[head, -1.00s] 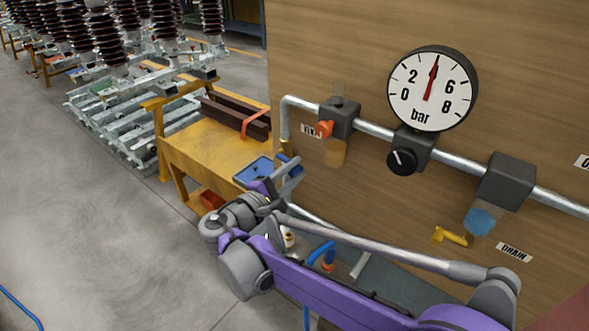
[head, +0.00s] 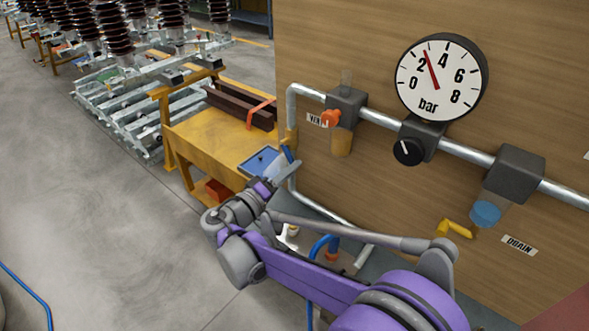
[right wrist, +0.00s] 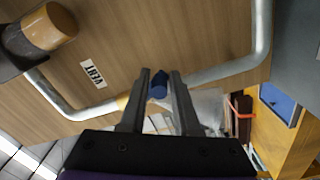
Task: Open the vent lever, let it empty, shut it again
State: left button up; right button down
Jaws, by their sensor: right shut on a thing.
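The blue vent lever (head: 287,153) sits on a brass valve (head: 290,138) on the vertical pipe at the panel's left edge. In the right wrist view the lever (right wrist: 158,86) shows as a short blue piece between the fingertips. My right gripper (head: 287,168) is shut on it; it also shows in the wrist view (right wrist: 160,90). The fingers hide part of the lever. The white VENT label (head: 316,120) is right of the pipe. The round bar gauge (head: 441,78) has its red needle between 2 and 4. My left gripper is not in view.
Further right are a yellow handle (head: 455,229) and the DRAIN label (head: 519,245). A yellow bench (head: 205,145) with a blue tray (head: 258,161) stands close left of the gripper.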

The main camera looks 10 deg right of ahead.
jog(key=shift+w+a+f+m+p, duration=0.15)
jog(key=shift+w+a+m, duration=0.3)
jog(key=shift+m, duration=0.55)
jog(key=shift+w+a+f+m+p, duration=0.15)
jog(key=shift+w+a+m, duration=0.3)
jog(key=shift+m, duration=0.55)
jog(key=shift+w+a+f+m+p, duration=0.1)
jog(key=shift+w+a+m+p, duration=0.15)
jog(key=shift+w+m, duration=0.55)
jog(key=shift+s+m, duration=0.2)
jog(key=shift+m, duration=0.1)
jog(key=c, duration=1)
grip_release()
jog(key=shift+o, duration=1.2)
jog(key=shift+a, duration=0.1)
jog(key=shift+f, duration=0.1)
jog(key=b+v, duration=0.1)
jog(key=v, duration=0.9)
jog(key=shift+s+a, duration=0.25)
jog(key=shift+a, duration=0.05)
